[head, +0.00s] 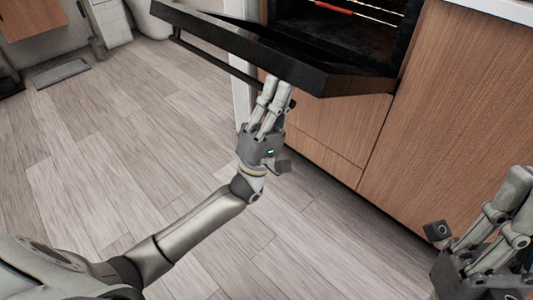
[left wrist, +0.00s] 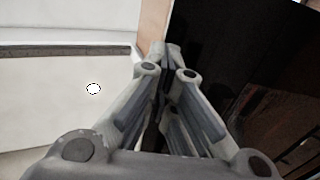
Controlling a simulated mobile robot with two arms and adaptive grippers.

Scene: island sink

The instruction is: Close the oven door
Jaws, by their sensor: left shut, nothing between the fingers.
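The black oven door (head: 250,50) is partly open, tilted out from the oven (head: 350,30) in the upper part of the head view. A dark handle bar (head: 215,62) runs along its outer side. My left gripper (head: 279,84) is shut and empty, with its fingertips at the underside of the door near its right part. I cannot tell whether they touch it. In the left wrist view the left gripper (left wrist: 168,50) has its fingers together beside a dark surface. My right gripper (head: 475,215) is at the lower right edge, partly cut off, away from the door.
Wood cabinet fronts (head: 440,130) stand below and right of the oven, under a white countertop (head: 500,8). Light wood floor (head: 120,130) lies open to the left. A grey mat (head: 60,73) lies at the far left.

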